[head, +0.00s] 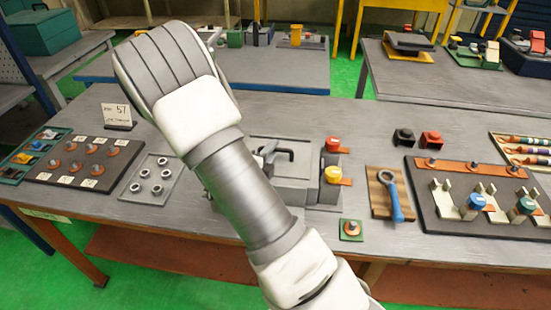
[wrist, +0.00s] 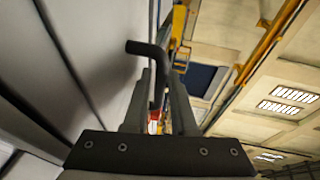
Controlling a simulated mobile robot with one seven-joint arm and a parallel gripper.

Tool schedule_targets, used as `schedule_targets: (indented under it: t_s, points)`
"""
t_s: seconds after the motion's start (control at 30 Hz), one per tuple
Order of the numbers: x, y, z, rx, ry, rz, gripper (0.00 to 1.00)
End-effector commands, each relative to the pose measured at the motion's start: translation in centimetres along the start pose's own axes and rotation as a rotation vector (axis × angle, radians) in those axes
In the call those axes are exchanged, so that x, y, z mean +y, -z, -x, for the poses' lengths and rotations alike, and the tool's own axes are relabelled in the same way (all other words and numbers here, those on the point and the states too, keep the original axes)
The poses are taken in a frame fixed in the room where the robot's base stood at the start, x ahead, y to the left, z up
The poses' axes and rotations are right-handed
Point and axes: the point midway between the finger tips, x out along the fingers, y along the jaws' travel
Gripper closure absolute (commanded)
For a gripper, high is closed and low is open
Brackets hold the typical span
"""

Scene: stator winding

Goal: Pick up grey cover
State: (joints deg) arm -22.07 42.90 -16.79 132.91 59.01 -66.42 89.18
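The grey cover (head: 300,160) appears to be the flat grey block with a black bent handle (head: 283,152), on the bench near the middle of the head view. My arm hides its left part. In the wrist view, a broad grey surface fills the left side, but I cannot tell whether it is the cover. My gripper (wrist: 162,72) shows there with two dark fingers apart. A black bent bar (wrist: 148,49), like the handle, runs between and beyond the fingertips. A gap shows beside the bar. The gripper itself is hidden or unclear in the head view.
Red and yellow knobs (head: 332,160) stand right of the cover. A wooden block with a blue-handled tool (head: 394,198) lies farther right. A tray of nuts (head: 150,180) and a dark board (head: 85,165) lie left. Bare bench shows behind the cover.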

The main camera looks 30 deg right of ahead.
Motion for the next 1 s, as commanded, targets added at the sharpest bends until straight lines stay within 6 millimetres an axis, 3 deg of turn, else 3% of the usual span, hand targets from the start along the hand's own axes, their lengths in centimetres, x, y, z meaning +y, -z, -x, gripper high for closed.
schedule_targets:
  t_s: [0.1, 0.3, 0.5, 0.63, 0.67, 1.0]
  points:
    - [-0.1, 0.3, -2.0, 0.004, 0.001, 0.001, 0.75]
    - [0.0, 0.2, -3.6, 0.003, 0.0, 0.0, 0.75]
    - [0.0, 0.2, -3.6, 0.002, 0.0, 0.0, 0.75]
    - [0.0, 0.2, -3.6, 0.002, 0.0, 0.0, 0.99]
    - [0.0, 0.2, -3.6, 0.002, 0.0, 0.0, 1.0]
    - [-0.1, 0.2, -3.6, 0.001, 0.001, -0.001, 1.0]
